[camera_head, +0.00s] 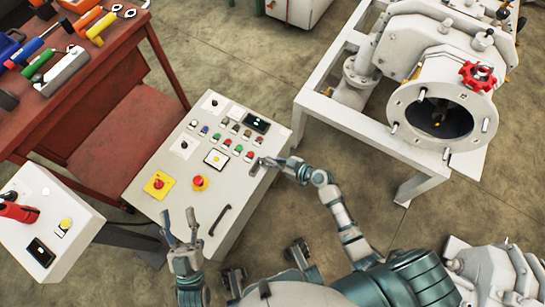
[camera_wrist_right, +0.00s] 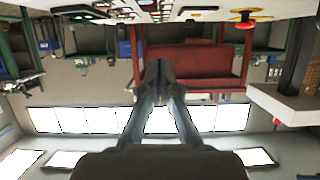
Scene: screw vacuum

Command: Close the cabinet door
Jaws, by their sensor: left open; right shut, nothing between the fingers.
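The control cabinet (camera_head: 186,205) has a pale sloped top with buttons, a screen, a yellow emergency-stop plate and a dark bar handle (camera_head: 219,220) near its front edge. I cannot tell which panel is its door or how far it stands open. My right gripper (camera_head: 262,162) is shut and empty at the cabinet's right edge; contact is unclear. In the right wrist view its closed fingers (camera_wrist_right: 158,70) point towards the cabinet (camera_wrist_right: 190,8), which shows along the top. My left gripper (camera_head: 179,225) is open and empty, over the cabinet's front edge, left of the handle.
A red workbench (camera_head: 120,60) with tools stands at the back left. A white box (camera_head: 75,235) with a red tool is at the left. A white frame (camera_head: 350,130) carries the vacuum pump (camera_head: 440,105) on the right. Concrete floor lies between cabinet and frame.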

